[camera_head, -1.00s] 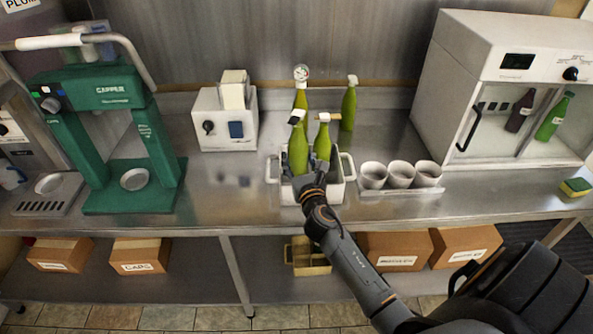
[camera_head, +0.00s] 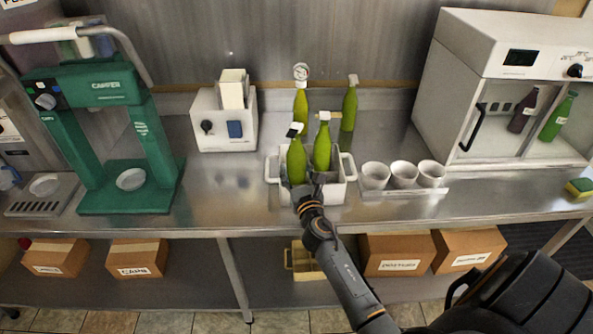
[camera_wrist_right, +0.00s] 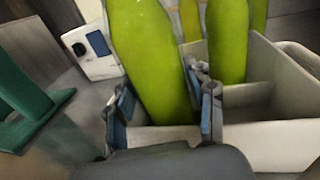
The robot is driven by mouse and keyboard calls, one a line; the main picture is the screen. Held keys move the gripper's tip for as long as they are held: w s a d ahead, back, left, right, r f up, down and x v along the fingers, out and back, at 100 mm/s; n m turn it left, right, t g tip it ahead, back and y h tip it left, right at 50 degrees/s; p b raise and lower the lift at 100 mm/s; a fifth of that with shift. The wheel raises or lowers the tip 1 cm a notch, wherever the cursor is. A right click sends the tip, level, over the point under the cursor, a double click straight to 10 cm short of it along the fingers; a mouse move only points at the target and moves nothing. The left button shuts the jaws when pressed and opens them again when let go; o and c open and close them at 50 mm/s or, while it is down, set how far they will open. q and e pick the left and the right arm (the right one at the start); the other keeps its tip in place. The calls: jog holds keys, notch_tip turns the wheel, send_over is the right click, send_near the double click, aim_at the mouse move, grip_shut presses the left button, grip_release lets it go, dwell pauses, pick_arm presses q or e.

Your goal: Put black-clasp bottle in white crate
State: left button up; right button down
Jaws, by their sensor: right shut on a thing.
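The black-clasp bottle (camera_head: 297,160) is green and stands nearly upright in the left part of the white crate (camera_head: 332,192). In the right wrist view the bottle (camera_wrist_right: 150,50) is between my two fingers, and the crate's near wall (camera_wrist_right: 160,134) hides its base. I cannot tell whether it touches the crate floor. My right gripper (camera_head: 307,186) is at the crate's near side, shut on this bottle; it also shows in the wrist view (camera_wrist_right: 165,108). A second green bottle (camera_head: 322,148) with a pale clasp is just to the right. My left gripper is not in view.
Two green bottles stand behind the crate, one with a gauge (camera_head: 300,104) and one with a pale top (camera_head: 349,108). White cups (camera_head: 403,174) stand on a tray to the right. A green capper (camera_head: 120,150) is at the left. The counter (camera_head: 225,185) left of the crate is clear.

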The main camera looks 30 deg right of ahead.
jog(key=shift+r, duration=0.1)
jog(key=shift+c, duration=2.4)
grip_release()
jog(key=shift+r+p, duration=0.25)
jog(key=shift+p, duration=0.2)
jog(key=shift+r+p, duration=0.5)
jog(key=shift+r, duration=0.05)
jog(key=b+v, duration=0.2)
jog(key=v, duration=1)
jog(key=shift+f, duration=0.25)
jog(key=shift+a, duration=0.1)
